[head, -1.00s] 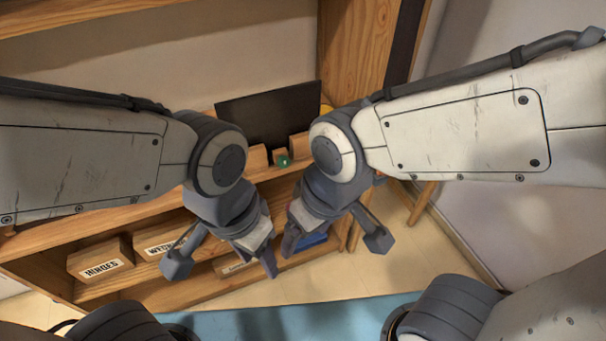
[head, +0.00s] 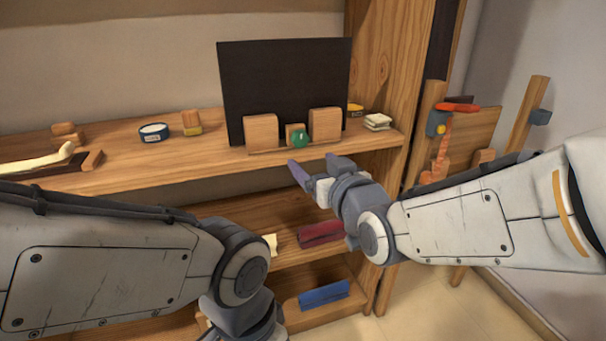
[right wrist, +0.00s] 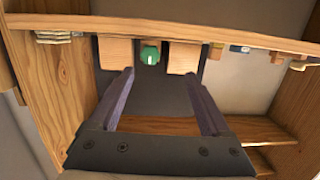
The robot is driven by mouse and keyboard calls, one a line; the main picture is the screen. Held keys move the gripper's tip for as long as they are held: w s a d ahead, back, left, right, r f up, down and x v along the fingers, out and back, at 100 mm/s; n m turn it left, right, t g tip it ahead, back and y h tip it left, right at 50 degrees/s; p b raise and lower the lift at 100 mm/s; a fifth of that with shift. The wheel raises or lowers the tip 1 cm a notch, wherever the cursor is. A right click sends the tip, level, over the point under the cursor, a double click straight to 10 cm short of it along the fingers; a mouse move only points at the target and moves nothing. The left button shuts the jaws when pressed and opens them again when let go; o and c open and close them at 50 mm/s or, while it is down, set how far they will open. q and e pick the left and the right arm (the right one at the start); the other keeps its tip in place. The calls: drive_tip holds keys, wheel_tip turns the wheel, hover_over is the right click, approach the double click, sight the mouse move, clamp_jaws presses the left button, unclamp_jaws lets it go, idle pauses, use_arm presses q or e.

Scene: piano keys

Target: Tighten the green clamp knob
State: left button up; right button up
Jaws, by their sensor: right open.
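The green knob (head: 299,139) sits on a small wooden block between two taller wooden blocks (head: 260,132), in front of a black panel on the top shelf. It also shows in the right wrist view (right wrist: 150,54), beyond and between the fingertips. My right gripper (head: 316,168) is open and empty, just below and in front of the knob, apart from it. Its two fingers show in the right wrist view (right wrist: 160,76). My left arm's wrist is at the bottom of the head view; its gripper is out of the frame.
The black panel (head: 285,85) stands upright behind the blocks. A round tin (head: 154,132) and small wooden pieces lie left on the shelf (head: 215,160). A white stack (head: 377,122) is at right, near the shelf's upright post. Red and blue items (head: 324,294) are on lower shelves.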

drive_tip(key=f+b, duration=0.1)
drive_tip(key=f, duration=0.1)
use_arm(q)
wheel_tip(320, 180, down, 4)
drive_tip(key=b, duration=0.1)
use_arm(e)
drive_tip(key=t+p, duration=0.2)
drive_tip(key=p, duration=0.9)
approach(301, 141)
drive_tip(key=w, duration=0.3)
drive_tip(key=x, duration=0.4)
drive_tip(key=shift+s+a, duration=0.1)
drive_tip(key=shift+a, duration=0.3)
use_arm(q)
wheel_tip(301, 141, up, 11)
drive_tip(key=shift+f, duration=0.15)
use_arm(e)
drive_tip(key=shift+x, duration=0.85)
drive_tip(key=shift+r, duration=0.1)
drive_tip(key=shift+c, duration=0.4)
clamp_jaws()
use_arm(q)
drive_tip(key=shift+b, duration=0.3)
use_arm(e)
drive_tip(key=shift+m, duration=0.3)
